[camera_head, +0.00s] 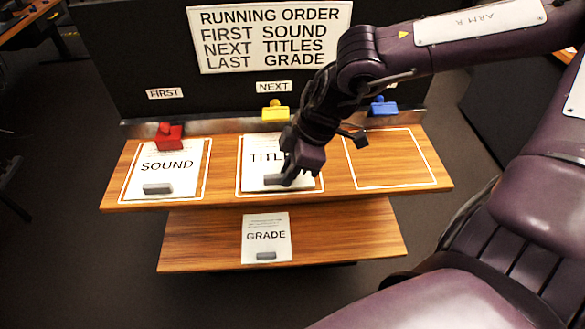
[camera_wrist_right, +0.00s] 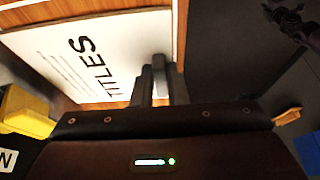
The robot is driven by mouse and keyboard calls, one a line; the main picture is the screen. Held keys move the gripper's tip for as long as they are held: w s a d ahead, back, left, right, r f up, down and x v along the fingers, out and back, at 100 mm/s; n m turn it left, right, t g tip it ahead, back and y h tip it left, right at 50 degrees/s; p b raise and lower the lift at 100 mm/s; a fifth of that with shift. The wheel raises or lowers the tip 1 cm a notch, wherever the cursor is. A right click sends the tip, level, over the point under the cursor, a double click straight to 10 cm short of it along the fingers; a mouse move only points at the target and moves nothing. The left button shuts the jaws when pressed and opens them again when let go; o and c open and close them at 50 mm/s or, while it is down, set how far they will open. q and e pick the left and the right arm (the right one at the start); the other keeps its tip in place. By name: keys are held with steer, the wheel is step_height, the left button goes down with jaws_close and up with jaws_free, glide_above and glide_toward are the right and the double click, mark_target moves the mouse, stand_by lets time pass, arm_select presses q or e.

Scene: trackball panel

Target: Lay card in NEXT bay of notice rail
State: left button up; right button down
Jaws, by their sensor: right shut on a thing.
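The white TITLES card (camera_head: 262,158) is over the middle bay (camera_head: 241,193), below the NEXT label (camera_head: 273,87). Its edges look close to the bay's white outline. I cannot tell whether it lies fully flat. My right gripper (camera_head: 290,180) is shut on the card's grey tab near its front edge. It also shows in the right wrist view (camera_wrist_right: 160,85), with the TITLES card (camera_wrist_right: 75,55) beside the fingers. My left gripper is not in view.
The SOUND card (camera_head: 165,172) lies in the left bay, the GRADE card (camera_head: 266,238) on the lower shelf. The right bay (camera_head: 390,160) is empty. An order sign (camera_head: 270,37) is behind.

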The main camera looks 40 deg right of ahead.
steer(key=shift+s+d+f, duration=0.1)
steer(key=shift+d+f, duration=0.25)
steer(key=shift+a+r, duration=0.15)
steer(key=shift+a, duration=0.3)
steer(key=c, duration=1.8)
jaws_free()
steer(key=o, duration=0.4)
steer(key=shift+c, duration=0.2)
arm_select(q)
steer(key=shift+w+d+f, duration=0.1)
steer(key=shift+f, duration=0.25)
